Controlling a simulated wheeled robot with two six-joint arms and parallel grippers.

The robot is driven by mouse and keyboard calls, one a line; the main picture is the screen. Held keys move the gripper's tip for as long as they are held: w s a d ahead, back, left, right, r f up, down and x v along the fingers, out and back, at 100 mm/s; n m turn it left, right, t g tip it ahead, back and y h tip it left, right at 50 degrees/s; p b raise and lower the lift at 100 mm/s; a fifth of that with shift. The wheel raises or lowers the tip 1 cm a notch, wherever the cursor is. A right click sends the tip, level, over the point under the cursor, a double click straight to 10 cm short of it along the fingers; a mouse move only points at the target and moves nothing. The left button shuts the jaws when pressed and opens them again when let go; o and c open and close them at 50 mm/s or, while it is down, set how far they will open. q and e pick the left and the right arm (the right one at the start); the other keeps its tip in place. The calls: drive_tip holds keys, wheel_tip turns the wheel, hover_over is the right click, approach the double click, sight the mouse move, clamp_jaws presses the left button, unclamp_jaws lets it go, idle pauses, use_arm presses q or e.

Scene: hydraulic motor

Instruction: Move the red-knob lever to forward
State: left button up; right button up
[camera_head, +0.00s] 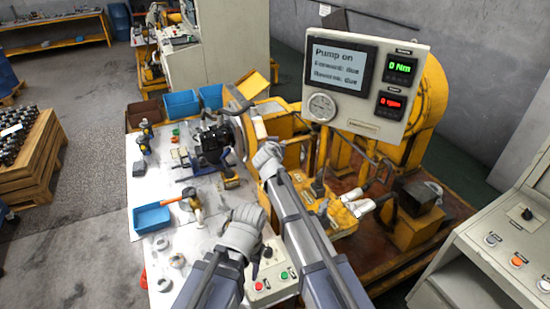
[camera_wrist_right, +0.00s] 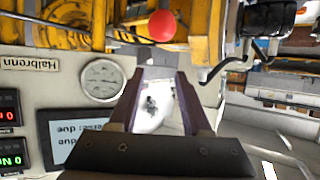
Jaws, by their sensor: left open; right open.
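In the right wrist view, the lever's round red knob (camera_wrist_right: 162,25) is at the top centre, beyond my right gripper's fingertips. A thin dark rod runs beside it; I cannot tell the lever's position. My right gripper (camera_wrist_right: 160,75) is open, with nothing held between its two fingers. The knob is apart from the fingers in the picture. In the head view, I cannot pick out the red knob or the right fingertips clearly. My left gripper (camera_head: 259,262) is low in the centre near the button box, largely hidden by its wrist; it is open.
A display panel (camera_head: 366,75) reads "Pump on", 0 Nm and 0 rpm. Yellow machinery (camera_head: 425,105) stands behind it. A box with red and green buttons (camera_head: 272,287) is at the bottom. The white bench (camera_head: 140,185) carries a blue tray (camera_head: 151,218) and tools.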

use_arm(q)
wheel_tip(320, 180, down, 10)
drive_tip(key=b, duration=0.9)
drive_tip(key=shift+s+d+b, duration=0.1)
drive_tip(key=shift+b, duration=0.2)
use_arm(e)
wheel_tip(320, 180, down, 10)
